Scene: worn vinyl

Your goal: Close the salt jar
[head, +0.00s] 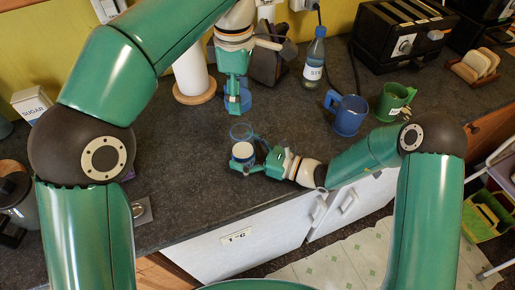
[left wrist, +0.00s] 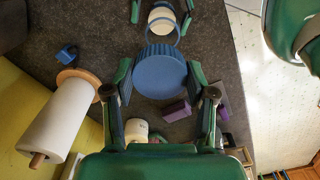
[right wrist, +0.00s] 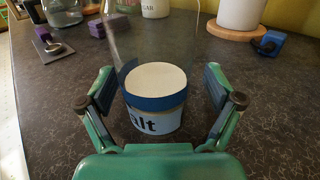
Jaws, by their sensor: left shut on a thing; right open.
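The salt jar (head: 243,160) stands on the dark worktop. It has clear glass walls, white salt inside, a blue band and a label reading "alt" in the right wrist view (right wrist: 153,120). Its top is open. My right gripper (head: 250,160) is open, with a finger on each side of the jar and visible gaps in the right wrist view (right wrist: 160,90). My left gripper (head: 236,98) is shut on the round blue lid (left wrist: 159,73), held in the air behind the jar in the head view. The lid is partly hidden by the fingers there.
A paper towel roll (head: 190,70) stands behind. A water bottle (head: 314,65), a blue mug (head: 347,115) and a green mug (head: 393,100) stand to the right.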

